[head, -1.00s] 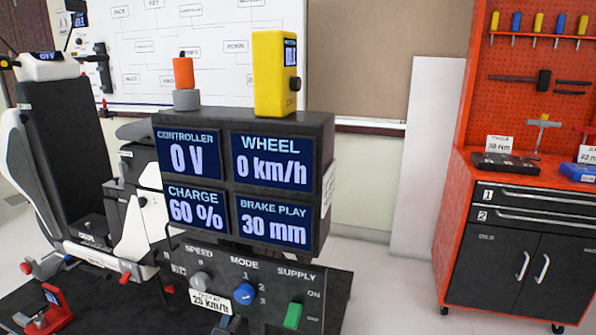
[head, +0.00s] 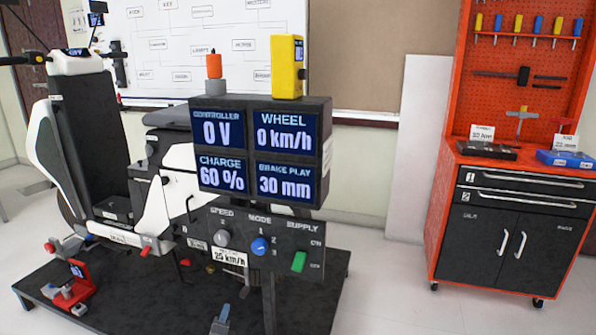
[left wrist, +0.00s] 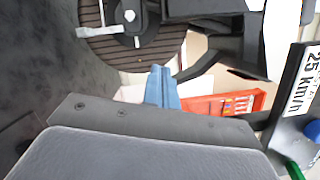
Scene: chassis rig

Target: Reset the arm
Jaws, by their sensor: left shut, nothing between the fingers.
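My left gripper (head: 221,318) shows at the bottom edge of the head view, in front of the scooter rig's black platform (head: 170,305). It is shut and empty; its blue fingers (left wrist: 163,88) lie together in the left wrist view. They are apart from the control panel (head: 265,240), which stands up and to the right of them in the head view. My right gripper is in neither view.
The panel carries a grey speed knob (head: 222,238), a blue mode knob (head: 260,245) and a green supply switch (head: 299,261). A white scooter (head: 165,200) stands behind. A red device (head: 78,285) sits at left. Floor is clear before the orange tool cabinet (head: 440,215).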

